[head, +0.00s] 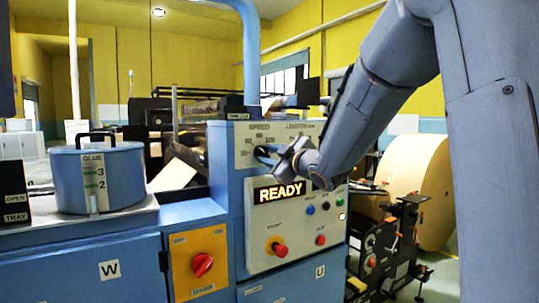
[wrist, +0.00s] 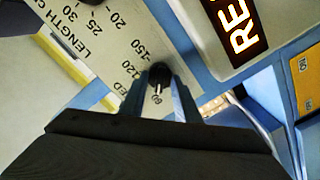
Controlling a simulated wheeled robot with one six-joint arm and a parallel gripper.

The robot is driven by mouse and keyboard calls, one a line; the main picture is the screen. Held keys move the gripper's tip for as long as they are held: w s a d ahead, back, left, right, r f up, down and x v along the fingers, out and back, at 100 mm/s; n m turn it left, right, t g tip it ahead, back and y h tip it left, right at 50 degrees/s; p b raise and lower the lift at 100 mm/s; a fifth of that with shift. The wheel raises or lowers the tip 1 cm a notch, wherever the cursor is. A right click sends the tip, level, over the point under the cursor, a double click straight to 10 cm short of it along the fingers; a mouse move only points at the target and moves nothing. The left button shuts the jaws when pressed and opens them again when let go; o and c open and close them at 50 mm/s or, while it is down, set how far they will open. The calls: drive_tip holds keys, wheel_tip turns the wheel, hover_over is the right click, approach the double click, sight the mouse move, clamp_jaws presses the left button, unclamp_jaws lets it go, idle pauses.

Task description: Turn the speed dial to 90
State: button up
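The speed dial is a black knob with a white pointer line, on the pale panel marked SPEED. In the wrist view the knob (wrist: 159,73) sits between my gripper's fingertips (wrist: 161,88), and its pointer aims down toward a partly covered number that I cannot read for sure. The numbers 120 and 150 show beside it. In the head view my gripper (head: 277,158) reaches the panel from the right, at the dial below the SPEED label (head: 259,128). The fingers are on both sides of the knob, but whether they press on it is unclear.
The lit READY display (head: 279,192) is just below my gripper. Red, blue and black buttons and a red knob (head: 279,249) are lower on the panel. A glue pot (head: 125,175) and a red mains switch (head: 202,265) are to the left. A kraft roll (head: 405,185) stands right.

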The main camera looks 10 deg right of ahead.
clamp_jaws()
drive_tip(key=m+p, duration=0.2)
drive_tip(key=m, duration=0.2)
drive_tip(key=shift+p, duration=0.3)
drive_tip(key=shift+m+p, duration=1.2)
drive_tip(key=shift+m, duration=1.2)
